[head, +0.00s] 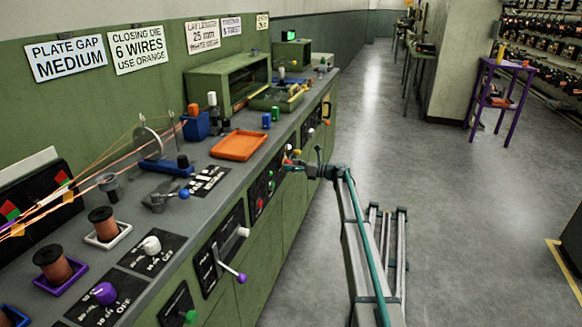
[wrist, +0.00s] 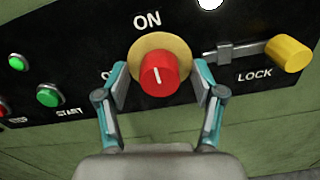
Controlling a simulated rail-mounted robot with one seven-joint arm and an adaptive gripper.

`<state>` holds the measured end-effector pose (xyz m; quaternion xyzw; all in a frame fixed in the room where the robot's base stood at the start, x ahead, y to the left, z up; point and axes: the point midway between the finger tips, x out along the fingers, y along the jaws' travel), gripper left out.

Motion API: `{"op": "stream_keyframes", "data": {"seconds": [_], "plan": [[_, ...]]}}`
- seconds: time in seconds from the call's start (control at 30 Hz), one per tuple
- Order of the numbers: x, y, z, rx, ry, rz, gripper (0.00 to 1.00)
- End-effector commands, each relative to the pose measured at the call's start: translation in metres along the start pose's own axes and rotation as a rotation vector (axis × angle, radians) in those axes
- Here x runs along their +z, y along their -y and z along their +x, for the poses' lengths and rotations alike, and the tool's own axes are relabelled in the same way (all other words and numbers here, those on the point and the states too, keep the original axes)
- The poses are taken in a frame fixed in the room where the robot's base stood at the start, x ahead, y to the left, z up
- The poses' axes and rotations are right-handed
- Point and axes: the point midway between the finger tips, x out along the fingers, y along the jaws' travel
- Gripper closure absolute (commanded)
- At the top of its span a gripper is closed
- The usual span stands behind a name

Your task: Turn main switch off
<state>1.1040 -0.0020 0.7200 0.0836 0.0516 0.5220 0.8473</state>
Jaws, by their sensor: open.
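The main switch is a red round knob (wrist: 160,74) with a white pointer line, on a yellow round plate (wrist: 147,47) on a black panel. Its line points up, towards the word ON. My gripper (wrist: 158,82) is open, with one teal finger on each side of the red knob. A dark gap shows left of the knob; whether the right finger touches it I cannot tell. Part of the lettering left of the knob is hidden by the left finger. In the head view my gripper (head: 290,163) is at the bench's front panel, and the knob is too small to make out clearly.
A yellow lock knob (wrist: 288,53) on a metal slide bolt (wrist: 225,52) sits close to the right of the switch, marked LOCK. A green START button (wrist: 49,96) is to the left. A purple-tipped lever (head: 241,278) sticks out nearer along the bench. The aisle floor (head: 440,190) is clear.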

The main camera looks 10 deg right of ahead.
Motion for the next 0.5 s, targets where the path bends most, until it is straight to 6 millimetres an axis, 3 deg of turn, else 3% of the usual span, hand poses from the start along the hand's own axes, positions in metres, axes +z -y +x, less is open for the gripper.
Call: {"op": "stream_keyframes", "data": {"seconds": [0.27, 0.5], "plan": [[0.0001, -0.0001, 0.001, 0.0, 0.0, 0.0, 0.32], [0.0, -0.0001, 0.0009, 0.0, 0.0, 0.0, 0.72]]}}
